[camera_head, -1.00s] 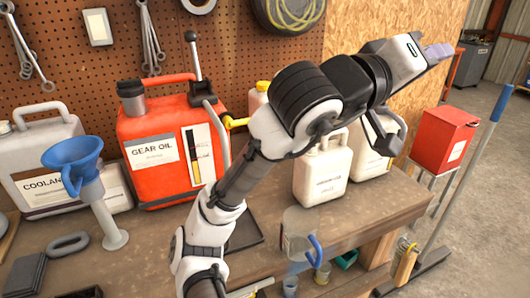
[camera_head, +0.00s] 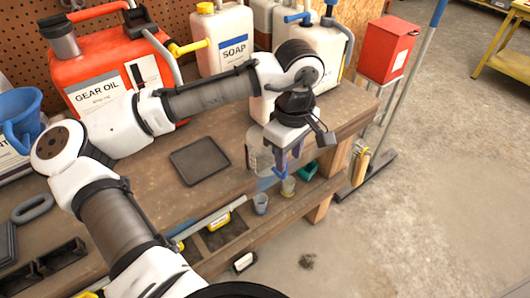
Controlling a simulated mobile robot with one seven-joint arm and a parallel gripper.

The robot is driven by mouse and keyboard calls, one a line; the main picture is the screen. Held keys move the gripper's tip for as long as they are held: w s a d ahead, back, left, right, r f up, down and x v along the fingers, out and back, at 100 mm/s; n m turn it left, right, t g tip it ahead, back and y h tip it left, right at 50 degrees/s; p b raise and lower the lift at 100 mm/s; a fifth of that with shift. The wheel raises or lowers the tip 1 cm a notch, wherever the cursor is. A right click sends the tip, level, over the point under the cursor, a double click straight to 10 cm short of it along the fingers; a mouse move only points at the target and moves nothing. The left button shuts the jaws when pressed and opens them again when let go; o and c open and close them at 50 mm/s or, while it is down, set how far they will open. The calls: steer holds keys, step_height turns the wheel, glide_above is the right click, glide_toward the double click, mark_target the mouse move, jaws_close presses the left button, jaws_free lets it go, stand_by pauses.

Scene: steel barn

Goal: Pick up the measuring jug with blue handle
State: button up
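The clear measuring jug (camera_head: 257,151) stands at the front edge of the workbench, right of the middle. It is see-through, and my gripper partly covers its right side. Its blue handle (camera_head: 281,173) faces right and towards me, just below the fingertips. My gripper (camera_head: 289,157) points down over the handle side of the jug. Its two purplish fingers look parted, with a gap between them. I cannot tell whether the handle lies between the fingers or whether they touch it.
Close behind stand the white soap container (camera_head: 222,42) and other pale jugs. A red gear oil can (camera_head: 100,75) is at the left. A dark flat tray (camera_head: 200,160) lies on the bench (camera_head: 225,125). Small cups (camera_head: 261,204) sit on a lower shelf.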

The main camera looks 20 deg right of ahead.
mark_target(284, 178)
steer(key=f, duration=0.1)
steer(key=f+p, duration=0.1)
steer(key=f, duration=0.3)
steer(key=shift+w+a+f, duration=0.15)
steer(key=shift+w+f, duration=0.05)
steer(key=shift+w, duration=0.2)
steer(key=shift+f, duration=0.65)
jaws_close()
